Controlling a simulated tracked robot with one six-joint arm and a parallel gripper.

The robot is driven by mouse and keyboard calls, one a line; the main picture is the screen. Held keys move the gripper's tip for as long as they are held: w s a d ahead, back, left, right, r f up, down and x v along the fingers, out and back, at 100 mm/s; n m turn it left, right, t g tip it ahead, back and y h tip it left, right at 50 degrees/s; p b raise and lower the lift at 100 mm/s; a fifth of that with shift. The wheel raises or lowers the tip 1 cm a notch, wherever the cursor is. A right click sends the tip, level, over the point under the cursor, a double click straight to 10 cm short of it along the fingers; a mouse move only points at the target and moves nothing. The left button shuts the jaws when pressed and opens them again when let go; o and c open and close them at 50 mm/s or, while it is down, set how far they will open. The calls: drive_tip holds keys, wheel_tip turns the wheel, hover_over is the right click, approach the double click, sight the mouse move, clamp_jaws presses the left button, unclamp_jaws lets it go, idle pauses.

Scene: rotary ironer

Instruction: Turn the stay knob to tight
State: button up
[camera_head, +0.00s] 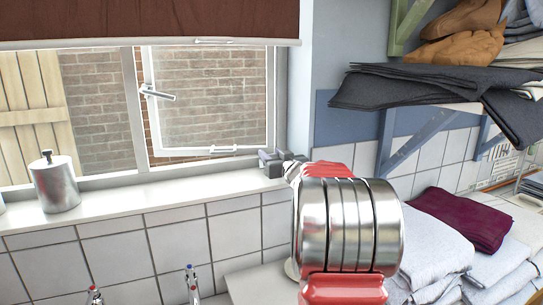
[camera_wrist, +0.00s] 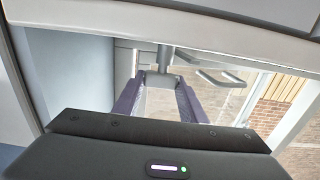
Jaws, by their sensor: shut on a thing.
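The stay knob (camera_wrist: 165,58) shows in the wrist view as a small grey piece with a stem, by the window frame. My gripper (camera_wrist: 160,82) has its two purple-grey fingers closing in on it from both sides, and they are shut on it. How far the knob is turned cannot be told. In the head view my gripper (camera_head: 272,160) is a dark block at the lower right corner of the window, above the sill. The knob is hidden there behind my gripper and arm. The window sash (camera_head: 210,97) has a grey handle (camera_head: 158,94) on its left side.
A metal canister (camera_head: 55,183) stands on the white sill (camera_head: 140,197) at the left. A brown blind (camera_head: 150,20) hangs above. Dark folded cloths (camera_head: 400,88) lie on a shelf at the right, with folded linen (camera_head: 430,245) below. Taps (camera_head: 192,280) stand at the bottom.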

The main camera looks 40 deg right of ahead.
drive_tip(key=shift+a+m+g+h, duration=0.1)
drive_tip(key=shift+m+g+h, duration=1.1)
drive_tip(key=shift+h, duration=0.5)
drive_tip(key=shift+m+g+h, duration=1)
drive_tip(key=shift+m+h, duration=0.4)
drive_tip(key=shift+h, duration=0.3)
drive_tip(key=shift+m+g+h, duration=1.8)
drive_tip(key=shift+m+g, duration=0.3)
drive_tip(key=shift+g, duration=0.7)
drive_tip(key=o, duration=1.1)
drive_tip(key=shift+c, duration=0.2)
drive_tip(key=v, duration=1.3)
drive_tip(key=shift+s+a, duration=0.15)
drive_tip(key=shift+a, duration=0.15)
